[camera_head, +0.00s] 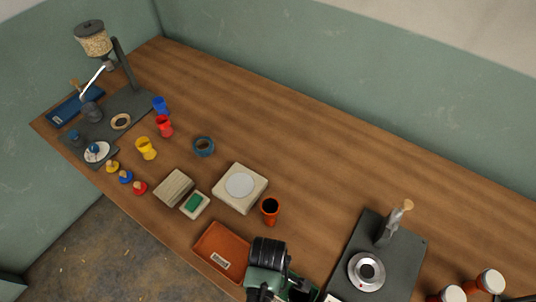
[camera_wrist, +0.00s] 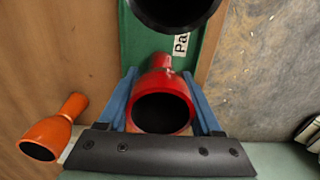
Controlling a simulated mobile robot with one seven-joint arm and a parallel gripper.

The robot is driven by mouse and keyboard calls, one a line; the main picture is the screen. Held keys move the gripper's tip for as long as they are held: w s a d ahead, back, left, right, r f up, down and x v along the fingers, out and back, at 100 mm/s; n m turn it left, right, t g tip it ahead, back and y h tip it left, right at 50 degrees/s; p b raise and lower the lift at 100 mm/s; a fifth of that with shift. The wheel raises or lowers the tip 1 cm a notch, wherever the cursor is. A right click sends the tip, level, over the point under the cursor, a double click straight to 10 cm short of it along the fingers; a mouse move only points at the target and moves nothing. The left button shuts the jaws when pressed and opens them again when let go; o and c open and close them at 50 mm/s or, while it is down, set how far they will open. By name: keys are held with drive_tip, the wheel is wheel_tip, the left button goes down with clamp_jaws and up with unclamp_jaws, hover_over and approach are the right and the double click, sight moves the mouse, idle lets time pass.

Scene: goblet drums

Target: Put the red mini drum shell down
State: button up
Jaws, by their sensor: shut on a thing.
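My gripper (camera_wrist: 160,78) is shut on a red drum shell (camera_wrist: 164,84). In the wrist view the shell sits between the two blue fingers, its wide dark mouth towards the camera and its narrow end pointing away. Behind it is a green tray (camera_wrist: 140,45) with a partly hidden white label. I cannot tell whether the shell touches the tray. In the head view my dark wrist hides the held shell and the fingers; a bit of the green tray (camera_head: 301,284) shows beside it. Another small red piece (camera_head: 165,127) stands at the far left, between blue and yellow ones.
An orange goblet shell (camera_wrist: 58,126) is left of my gripper; it also shows in the head view (camera_head: 270,211). An orange tray (camera_head: 219,250) and a cream block with a round pad (camera_head: 240,188) are nearby. A dark machine (camera_head: 378,260) stands right. The back middle of the bench is clear.

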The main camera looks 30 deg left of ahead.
drive_tip(key=shift+f, duration=0.25)
drive_tip(key=shift+f, duration=0.15)
drive_tip(key=o, duration=1.5)
